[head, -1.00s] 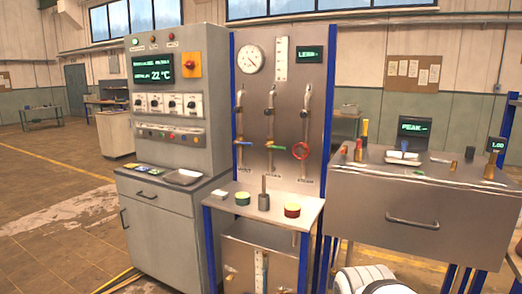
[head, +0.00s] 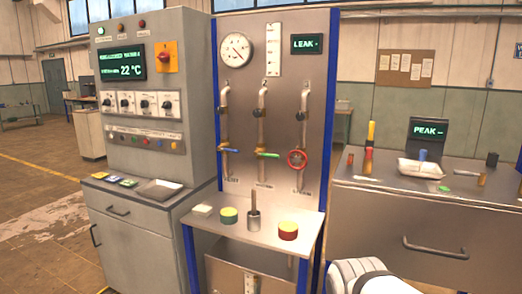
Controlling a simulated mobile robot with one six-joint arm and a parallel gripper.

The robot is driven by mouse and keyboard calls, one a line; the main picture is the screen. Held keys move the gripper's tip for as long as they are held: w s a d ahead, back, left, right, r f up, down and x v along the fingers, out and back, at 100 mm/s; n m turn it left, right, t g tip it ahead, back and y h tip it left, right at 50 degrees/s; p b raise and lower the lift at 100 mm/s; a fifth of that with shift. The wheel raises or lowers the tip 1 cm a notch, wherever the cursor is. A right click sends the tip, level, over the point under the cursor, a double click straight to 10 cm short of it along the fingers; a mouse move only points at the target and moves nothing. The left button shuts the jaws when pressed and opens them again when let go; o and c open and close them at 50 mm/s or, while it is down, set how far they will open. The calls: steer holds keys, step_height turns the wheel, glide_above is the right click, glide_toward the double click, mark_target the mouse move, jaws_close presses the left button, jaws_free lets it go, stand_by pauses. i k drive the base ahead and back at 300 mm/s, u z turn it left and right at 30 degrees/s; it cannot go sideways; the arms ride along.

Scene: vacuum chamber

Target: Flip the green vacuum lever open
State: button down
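The green lever (head: 267,155) lies across the middle of three vertical pipes on the grey valve panel (head: 285,100). It looks roughly horizontal, tilted slightly down to the right. A blue lever (head: 230,150) sits on the left pipe, and a red ring handwheel (head: 297,159) on the right pipe. A white rounded part of my arm shows at the bottom, right of the panel. My gripper is out of view, and nothing is seen touching the green lever.
A shelf (head: 268,234) below the levers carries a white block, a green-and-yellow cylinder (head: 228,215), a metal post (head: 254,215) and a red-topped cylinder (head: 288,230). A control cabinet (head: 140,210) stands left, a steel bench (head: 390,215) right.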

mark_target(270, 155)
steer(key=i, duration=0.95)
steer(key=u, duration=0.05)
